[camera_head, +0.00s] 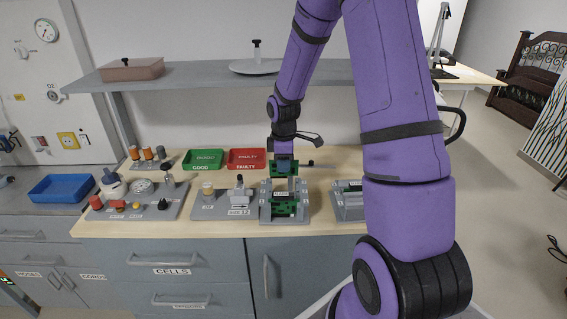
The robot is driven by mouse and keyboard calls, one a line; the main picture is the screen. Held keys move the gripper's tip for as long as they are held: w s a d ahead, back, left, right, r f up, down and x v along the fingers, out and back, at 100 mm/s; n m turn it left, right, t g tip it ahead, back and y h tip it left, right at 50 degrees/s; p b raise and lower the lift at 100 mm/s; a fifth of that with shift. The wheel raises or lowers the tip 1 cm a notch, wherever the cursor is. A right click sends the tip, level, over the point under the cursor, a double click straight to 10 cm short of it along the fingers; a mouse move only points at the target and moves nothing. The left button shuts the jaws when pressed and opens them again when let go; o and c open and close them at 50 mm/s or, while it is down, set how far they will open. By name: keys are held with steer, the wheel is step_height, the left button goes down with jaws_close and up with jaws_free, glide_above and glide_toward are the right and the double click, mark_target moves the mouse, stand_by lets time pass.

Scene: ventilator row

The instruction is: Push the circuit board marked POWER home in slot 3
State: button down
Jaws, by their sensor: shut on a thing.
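My gripper (284,157) hangs over the back of a grey card rack (265,211) on the workbench. It is shut on a green circuit board (278,172), which shows just below the fingers. The writing on this board is too small to read, so I cannot tell whether it is marked POWER. Another green board (284,209) sits lower in the rack, with a small pale label in front of the held one. The slot numbers cannot be read, and how deep the held board sits is not clear.
A second grey rack (347,207) stands to the right, partly behind my arm. A grey fixture plate (211,214) is at the left. Behind are a green GOOD tray (203,167) and a red FAULTY tray (246,167). A grey shelf (200,73) runs above the bench.

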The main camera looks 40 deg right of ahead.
mark_target(284, 175)
steer(key=shift+f, duration=3.7)
stand_by(3.3)
steer(key=c, duration=1)
jaws_free()
steer(key=shift+w+r, duration=0.1)
steer(key=shift+r, duration=0.05)
